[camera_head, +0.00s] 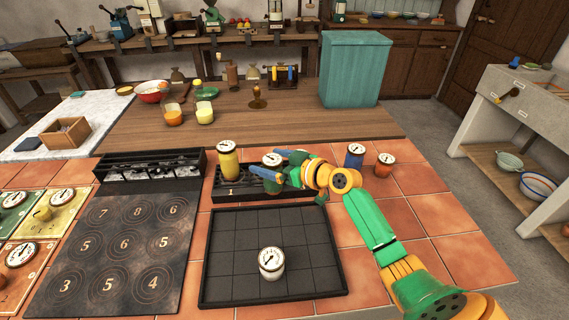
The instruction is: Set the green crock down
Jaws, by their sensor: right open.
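The green crock (272,186), with a white dial lid, is at the long black rack (240,196) in the middle of the tiled counter. Whether its base rests fully on the rack is hard to tell. My right gripper (279,164) is open, with its blue fingers on either side of the crock just below the lid. Contact between the fingers and the crock cannot be made out. My left gripper is out of view.
A yellow crock (229,164) stands at the rack's left. Blue (354,157) and orange (384,167) crocks stand on the tiles at right. A white crock (271,265) sits on the black grid tray (227,250). A numbered dark board (170,225) lies left. A teal box (352,72) stands behind.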

